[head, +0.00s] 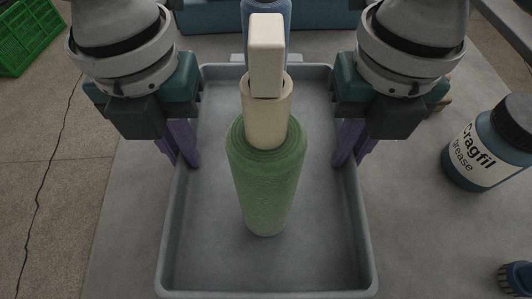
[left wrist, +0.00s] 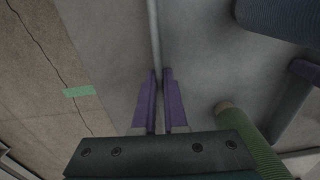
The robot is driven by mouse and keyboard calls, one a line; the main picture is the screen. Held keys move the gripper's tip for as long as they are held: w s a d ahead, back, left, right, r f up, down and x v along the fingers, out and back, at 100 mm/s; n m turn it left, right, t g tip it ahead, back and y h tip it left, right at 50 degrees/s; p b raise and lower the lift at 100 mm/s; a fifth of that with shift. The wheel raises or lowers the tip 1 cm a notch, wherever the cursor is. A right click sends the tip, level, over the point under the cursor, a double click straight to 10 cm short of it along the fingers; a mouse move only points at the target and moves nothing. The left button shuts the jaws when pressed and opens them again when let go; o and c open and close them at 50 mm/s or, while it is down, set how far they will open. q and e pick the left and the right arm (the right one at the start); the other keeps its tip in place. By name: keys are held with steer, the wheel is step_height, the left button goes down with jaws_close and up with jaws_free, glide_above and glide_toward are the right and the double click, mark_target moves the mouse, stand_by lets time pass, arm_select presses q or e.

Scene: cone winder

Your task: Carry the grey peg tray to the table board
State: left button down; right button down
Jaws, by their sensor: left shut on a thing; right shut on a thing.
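The grey peg tray (head: 320,273) fills the middle of the head view. A green yarn cone (head: 265,185) stands in it with a cream core and a cream block (head: 266,55) at its top. A blue cone (head: 280,12) is partly hidden behind that block. My left gripper (head: 180,158) is shut on the tray's left wall, and my right gripper (head: 350,158) is shut on its right wall. In the left wrist view, the purple fingers (left wrist: 160,75) close on the tray's thin wall (left wrist: 154,30). Whether the tray touches the surface below cannot be told.
A dark grease jar (head: 487,145) stands on the grey surface (head: 415,230) to the right. A brush-like thing (head: 515,278) is cut off at the lower right. A green crate (head: 28,35) is on the brown floor (head: 60,200) at upper left. The grey surface between tray and jar is clear.

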arm_select(q)
steer(key=shift+r, duration=0.1)
arm_select(e)
steer(key=shift+r, duration=0.1)
